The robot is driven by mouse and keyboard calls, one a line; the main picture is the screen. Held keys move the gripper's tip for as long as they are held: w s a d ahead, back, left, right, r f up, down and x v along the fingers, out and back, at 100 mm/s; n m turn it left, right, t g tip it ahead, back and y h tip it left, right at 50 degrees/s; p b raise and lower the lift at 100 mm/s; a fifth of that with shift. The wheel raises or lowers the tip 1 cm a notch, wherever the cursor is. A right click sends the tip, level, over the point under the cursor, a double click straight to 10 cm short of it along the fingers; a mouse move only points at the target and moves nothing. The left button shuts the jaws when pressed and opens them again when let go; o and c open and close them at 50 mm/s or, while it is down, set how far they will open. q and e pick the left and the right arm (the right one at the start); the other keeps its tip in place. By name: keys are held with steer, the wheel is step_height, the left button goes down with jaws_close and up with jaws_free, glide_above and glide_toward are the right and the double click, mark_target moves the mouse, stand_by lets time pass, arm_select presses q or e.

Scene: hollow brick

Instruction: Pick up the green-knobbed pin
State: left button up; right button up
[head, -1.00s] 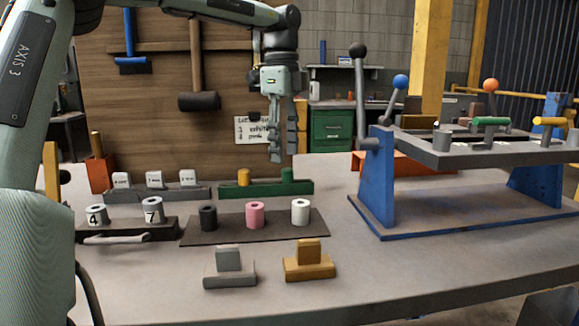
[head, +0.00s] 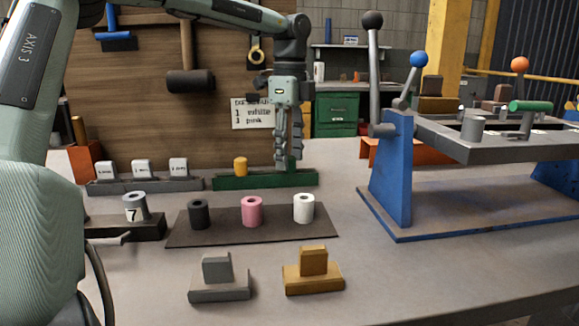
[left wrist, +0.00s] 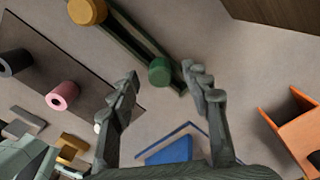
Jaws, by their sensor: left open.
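The green-knobbed pin (left wrist: 160,71) stands in a long green rack (head: 228,182), near the rack's right end in the head view. In the head view my left gripper (head: 287,163) hangs fingers-down over that end and hides most of the green knob. In the left wrist view the green knob shows between the two spread fingertips, which look open and empty. Whether the fingers are level with the knob is hard to tell. A yellow-knobbed pin (head: 240,166) stands in the same rack to the left; it also shows in the left wrist view (left wrist: 86,11). My right gripper is not in view.
A dark mat (head: 180,238) with black, pink and white spools lies in front of the rack. Grey and ochre blocks (head: 313,270) sit nearer. A blue lever stand (head: 391,175) is at right; an orange bracket (left wrist: 292,130) lies beyond. A wooden board (head: 140,110) stands behind.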

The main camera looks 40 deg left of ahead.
arm_select(q)
steer(key=shift+f, duration=0.65)
steer(key=shift+c, duration=0.6)
jaws_close()
steer(key=shift+r, duration=0.15)
